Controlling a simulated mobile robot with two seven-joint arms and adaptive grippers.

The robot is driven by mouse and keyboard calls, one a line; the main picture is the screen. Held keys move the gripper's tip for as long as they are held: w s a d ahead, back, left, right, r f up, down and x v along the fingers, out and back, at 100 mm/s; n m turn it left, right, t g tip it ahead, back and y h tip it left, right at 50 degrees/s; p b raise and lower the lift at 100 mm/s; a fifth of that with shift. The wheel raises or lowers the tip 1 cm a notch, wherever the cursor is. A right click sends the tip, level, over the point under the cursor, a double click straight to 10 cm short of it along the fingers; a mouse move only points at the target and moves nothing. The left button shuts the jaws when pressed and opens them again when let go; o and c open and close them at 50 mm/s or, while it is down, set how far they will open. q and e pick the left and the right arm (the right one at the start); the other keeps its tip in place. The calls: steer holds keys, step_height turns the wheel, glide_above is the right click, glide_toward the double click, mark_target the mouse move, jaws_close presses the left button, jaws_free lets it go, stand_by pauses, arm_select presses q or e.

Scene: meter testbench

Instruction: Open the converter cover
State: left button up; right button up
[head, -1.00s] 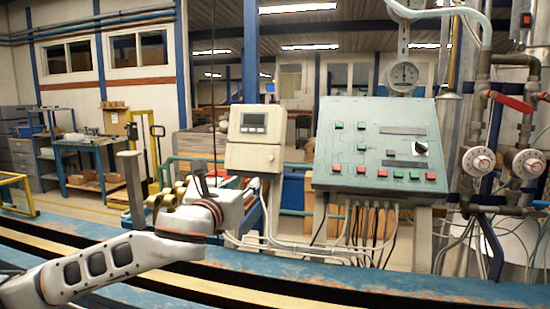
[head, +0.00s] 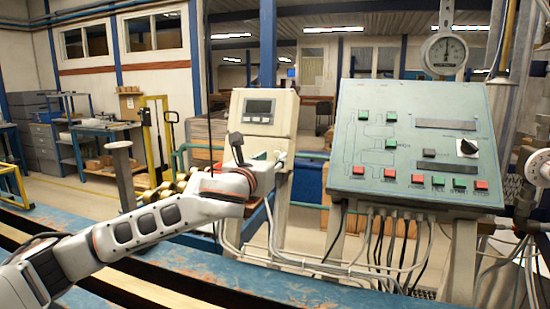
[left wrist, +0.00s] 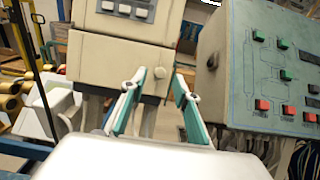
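The converter (head: 267,111) is a cream box with a small grey display on its upper part. In the left wrist view its lower panel, the cover (left wrist: 108,62), looks closed and has a small round knob (left wrist: 159,73) near its lower right corner. My left gripper (head: 262,158) is in front of the converter's lower part and hides some of it in the head view. In the left wrist view the gripper (left wrist: 158,92) has its two teal-padded fingers apart, with nothing between them, just below the knob. My right gripper is not in view.
A sloped green control panel (head: 408,122) with several buttons stands to the right of the converter, with cables hanging below. A round gauge (head: 444,54) is above it. A blue bench (head: 215,268) runs along the front. Yellow rolls (left wrist: 12,105) lie at the left.

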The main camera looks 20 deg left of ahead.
arm_select(q)
steer(key=shift+w, duration=1.35)
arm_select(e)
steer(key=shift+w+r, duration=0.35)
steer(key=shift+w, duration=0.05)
arm_select(q)
steer(key=c, duration=0.8)
jaws_close()
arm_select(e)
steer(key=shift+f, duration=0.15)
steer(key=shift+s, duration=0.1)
